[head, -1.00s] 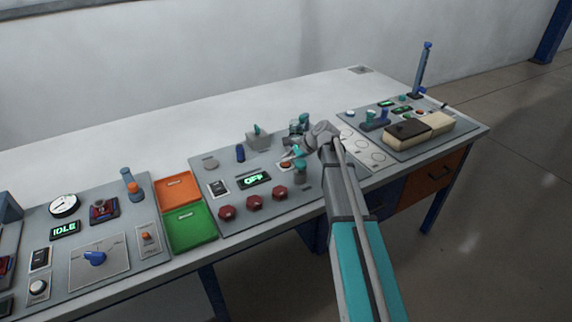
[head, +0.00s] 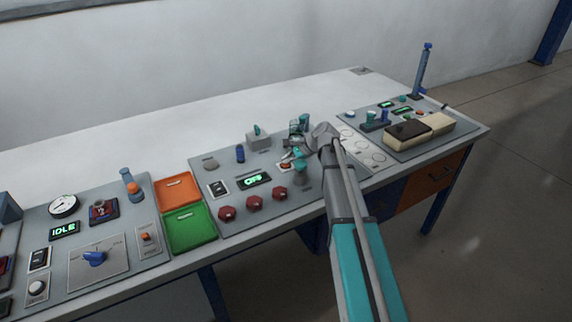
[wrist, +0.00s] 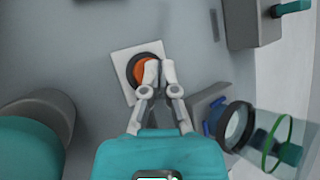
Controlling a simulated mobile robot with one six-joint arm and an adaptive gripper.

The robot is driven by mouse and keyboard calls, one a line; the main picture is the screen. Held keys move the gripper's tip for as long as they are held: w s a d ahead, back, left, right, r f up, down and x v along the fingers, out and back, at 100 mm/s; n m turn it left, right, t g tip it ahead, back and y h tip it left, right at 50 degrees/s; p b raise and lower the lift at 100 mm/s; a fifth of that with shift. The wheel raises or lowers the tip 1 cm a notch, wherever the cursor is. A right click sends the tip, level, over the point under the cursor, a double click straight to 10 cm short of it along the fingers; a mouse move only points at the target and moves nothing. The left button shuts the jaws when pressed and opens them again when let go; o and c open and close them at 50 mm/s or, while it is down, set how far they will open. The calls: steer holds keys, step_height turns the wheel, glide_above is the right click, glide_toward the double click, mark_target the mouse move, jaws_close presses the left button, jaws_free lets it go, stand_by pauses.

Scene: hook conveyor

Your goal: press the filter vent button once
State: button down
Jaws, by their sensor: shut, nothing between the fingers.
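An orange round button (wrist: 140,72) with a dark ring sits on a white square plate in the wrist view. It also shows in the head view (head: 285,166), on the middle panel right of the lit green display (head: 254,180). My gripper (wrist: 160,72) is shut and empty. Its fingertips overlap the button's right part in the wrist view; I cannot tell whether they touch it. In the head view my gripper (head: 290,157) is just above the button and partly covers it. No label naming the button is readable.
Three dark red knobs (head: 254,203) line the panel's front. A clear cylinder with a green ring (wrist: 270,145) is at the wrist view's lower right. A grey box with a teal lever (head: 258,140) stands behind.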

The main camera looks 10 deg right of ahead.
steer(key=shift+f, duration=0.2)
steer(key=shift+r, duration=0.15)
stand_by(0.5)
steer(key=shift+r+p, duration=0.75)
steer(key=shift+r+p, duration=2.5)
steer(key=s+n+h, duration=0.1)
steer(key=s+n, duration=0.1)
steer(key=s, duration=0.2)
steer(key=s+a+f+n+g+h+p, duration=0.1)
steer(key=s+n, duration=0.1)
steer(key=s, duration=0.3)
steer(key=s+a+n+g+h+p, duration=0.1)
steer(key=s+n, duration=0.1)
steer(key=s, duration=0.3)
steer(key=shift+a+f+n, duration=0.15)
steer(key=shift+f+n, duration=0.2)
steer(key=shift+n, duration=0.05)
steer(key=s+d+n+g+h+p, duration=0.2)
steer(key=s+n+h, duration=0.3)
steer(key=s, duration=1)
steer(key=n, duration=0.3)
steer(key=shift+g, duration=0.3)
